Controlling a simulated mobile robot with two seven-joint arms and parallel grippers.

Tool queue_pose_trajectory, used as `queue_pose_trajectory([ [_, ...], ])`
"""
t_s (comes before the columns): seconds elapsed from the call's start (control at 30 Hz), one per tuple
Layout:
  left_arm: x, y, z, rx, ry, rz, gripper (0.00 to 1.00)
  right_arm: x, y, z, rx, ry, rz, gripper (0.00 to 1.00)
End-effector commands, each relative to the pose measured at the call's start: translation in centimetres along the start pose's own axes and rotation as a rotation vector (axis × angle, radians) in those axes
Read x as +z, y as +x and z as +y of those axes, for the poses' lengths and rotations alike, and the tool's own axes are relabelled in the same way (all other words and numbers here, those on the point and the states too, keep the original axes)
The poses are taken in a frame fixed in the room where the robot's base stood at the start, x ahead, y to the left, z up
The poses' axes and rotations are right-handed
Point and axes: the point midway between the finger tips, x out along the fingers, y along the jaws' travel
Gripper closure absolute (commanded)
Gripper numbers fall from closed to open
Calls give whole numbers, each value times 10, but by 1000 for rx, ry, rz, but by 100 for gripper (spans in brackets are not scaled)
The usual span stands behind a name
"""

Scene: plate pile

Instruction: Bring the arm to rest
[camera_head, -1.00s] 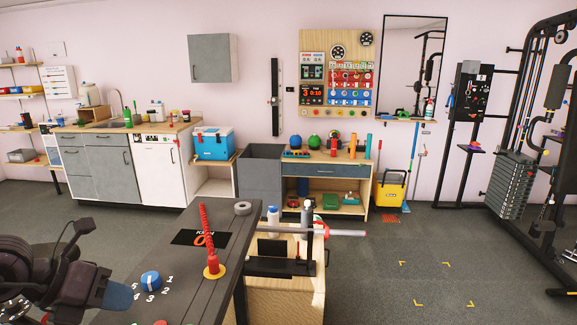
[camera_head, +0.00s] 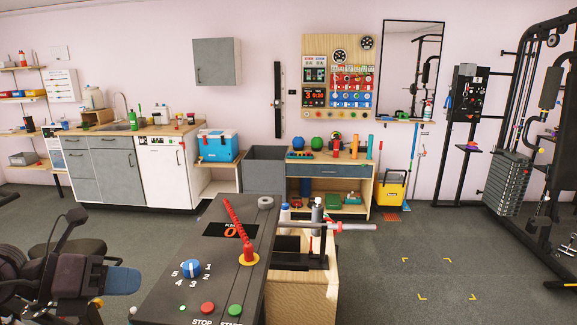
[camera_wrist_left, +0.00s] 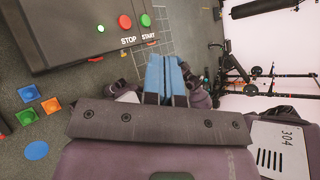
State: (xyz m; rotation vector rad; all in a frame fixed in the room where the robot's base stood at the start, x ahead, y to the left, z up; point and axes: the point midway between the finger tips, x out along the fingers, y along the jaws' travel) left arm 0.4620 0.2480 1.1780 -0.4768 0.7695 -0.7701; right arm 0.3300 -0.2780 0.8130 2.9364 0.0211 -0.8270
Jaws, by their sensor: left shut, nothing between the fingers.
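My left gripper (camera_head: 122,281) comes in from the left in the head view, with blue fingers, in the free space left of the dark panel bench. In the left wrist view its two blue fingers (camera_wrist_left: 163,76) lie side by side, shut with nothing between them. They are apart from the bench and its buttons. My right gripper is not in the head view.
The dark bench (camera_head: 215,262) carries a blue dial (camera_head: 191,268), a red lever (camera_head: 238,230), a red STOP button (camera_head: 208,308) and a green START button (camera_head: 235,310). Coloured squares (camera_wrist_left: 27,117) lie on the floor. A gym machine (camera_head: 510,170) stands at right; open floor lies before it.

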Motion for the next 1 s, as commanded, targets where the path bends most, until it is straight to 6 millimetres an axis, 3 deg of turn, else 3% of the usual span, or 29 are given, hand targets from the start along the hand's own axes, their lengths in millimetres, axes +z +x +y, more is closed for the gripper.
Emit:
queue_pose_trajectory([
  [0.17,26,0,-26,-258,-107,-167,100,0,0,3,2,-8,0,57],
  [0.27,40,-3,-30,-410,-244,-297,100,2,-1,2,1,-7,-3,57],
  [0.43,53,-9,-3,-586,-569,-533,100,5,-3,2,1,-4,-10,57],
  [0.57,44,-9,43,-642,-880,-713,100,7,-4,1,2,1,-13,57],
  [0.67,21,-3,87,-638,-1143,-841,100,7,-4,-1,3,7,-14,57],
  [0.8,-34,14,145,-576,-1513,-979,100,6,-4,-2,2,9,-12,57],
  [1.0,-131,43,193,-457,-1960,-1080,100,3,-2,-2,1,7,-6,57],
])
